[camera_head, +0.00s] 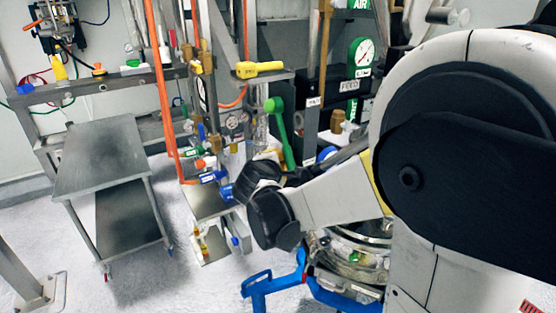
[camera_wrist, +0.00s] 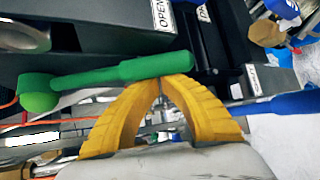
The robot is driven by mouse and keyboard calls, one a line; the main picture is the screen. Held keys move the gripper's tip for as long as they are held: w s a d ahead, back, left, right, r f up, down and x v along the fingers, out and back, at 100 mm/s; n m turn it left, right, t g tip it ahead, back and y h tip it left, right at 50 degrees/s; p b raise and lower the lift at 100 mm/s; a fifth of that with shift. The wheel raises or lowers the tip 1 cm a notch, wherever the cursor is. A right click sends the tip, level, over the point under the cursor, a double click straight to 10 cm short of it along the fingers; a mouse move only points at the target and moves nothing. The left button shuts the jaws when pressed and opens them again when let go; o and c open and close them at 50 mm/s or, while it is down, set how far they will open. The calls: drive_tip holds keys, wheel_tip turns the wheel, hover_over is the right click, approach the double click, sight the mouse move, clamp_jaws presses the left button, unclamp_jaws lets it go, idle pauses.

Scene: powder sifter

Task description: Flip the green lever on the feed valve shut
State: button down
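The green lever (camera_head: 282,130) stands steeply in the head view, its round knob at the top. In the wrist view the lever (camera_wrist: 120,74) runs across the upper part, knob at the left, thick end at the right near the centre. My gripper (camera_wrist: 160,79) has two curved yellow fingers with tips together and nothing seen between them. The tips are right at the lever's thick part; I cannot tell whether they touch it. An OPEN label (camera_wrist: 163,15) lies above the lever and a SHUT label (camera_wrist: 253,79) to its right.
A FEED label (camera_head: 349,86) is on the dark panel below a green gauge (camera_head: 361,53). A yellow handle (camera_head: 260,69) lies above the lever. A blue handle (camera_wrist: 285,105) is right of my fingers. A steel cart (camera_head: 100,160) stands left, with open floor beyond its legs.

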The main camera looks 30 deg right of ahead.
drive_tip(key=s+r+n+g+p, duration=0.2)
drive_tip(key=s+r+g+p, duration=0.1)
drive_tip(key=r, duration=0.4)
drive_tip(key=s+r+n+g+y+p, duration=0.1)
drive_tip(key=s+r+g+p, duration=0.3)
drive_tip(key=s+r+p, duration=0.2)
drive_tip(key=shift+s+d+r+n+p, duration=0.2)
drive_tip(key=shift+s+r+n+p, duration=0.15)
drive_tip(key=shift+r, duration=0.45)
drive_tip(key=shift+r, duration=0.15)
drive_tip(key=v, duration=1.2)
drive_tip(key=shift+a, duration=0.25)
drive_tip(key=shift+w+f, duration=0.2)
drive_tip(key=shift+w, duration=0.05)
